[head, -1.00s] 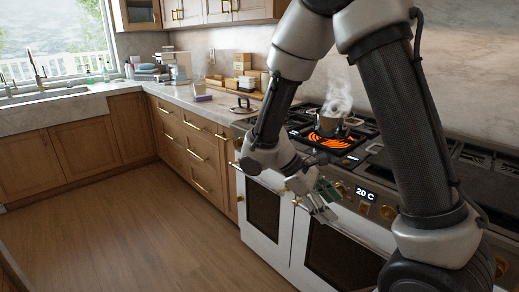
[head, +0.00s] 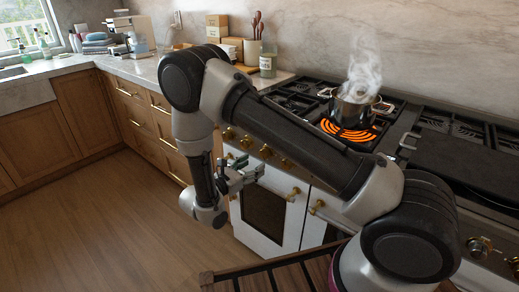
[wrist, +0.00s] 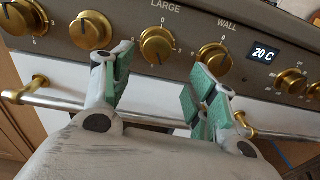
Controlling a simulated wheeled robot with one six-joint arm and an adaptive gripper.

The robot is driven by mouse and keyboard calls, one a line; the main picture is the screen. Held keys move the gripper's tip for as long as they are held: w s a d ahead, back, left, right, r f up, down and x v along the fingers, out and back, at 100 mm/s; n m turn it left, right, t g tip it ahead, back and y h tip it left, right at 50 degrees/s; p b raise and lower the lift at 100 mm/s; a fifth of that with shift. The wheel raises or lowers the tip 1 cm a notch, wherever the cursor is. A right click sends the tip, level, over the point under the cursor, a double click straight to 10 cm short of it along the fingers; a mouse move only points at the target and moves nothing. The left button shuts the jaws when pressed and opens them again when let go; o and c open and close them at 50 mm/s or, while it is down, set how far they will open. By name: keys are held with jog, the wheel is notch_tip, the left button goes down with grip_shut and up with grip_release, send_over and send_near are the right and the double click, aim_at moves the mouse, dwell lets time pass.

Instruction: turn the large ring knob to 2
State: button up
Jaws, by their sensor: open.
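The large ring knob (wrist: 157,44) is a brass knob on the stove's front panel, under the word LARGE, with a 0 above it. A dark pointer line shows on its face, but its exact setting is too small to read. My gripper (wrist: 162,68) is open and empty. In the wrist view its green-padded fingers lie on either side of and below that knob, apparently short of it. In the head view my gripper (head: 252,173) is in front of the oven, just below the row of knobs.
The WALL knob (wrist: 213,58) is close behind the right finger; another brass knob (wrist: 90,30) is on the left. An oven handle bar (wrist: 70,102) runs below.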

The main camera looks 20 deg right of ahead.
jog(key=shift+t, duration=0.4)
jog(key=x, duration=0.5)
jog(key=r+x, duration=0.1)
jog(key=x, duration=0.1)
jog(key=shift+w, duration=0.35)
jog(key=shift+d, duration=0.1)
jog(key=c, duration=1)
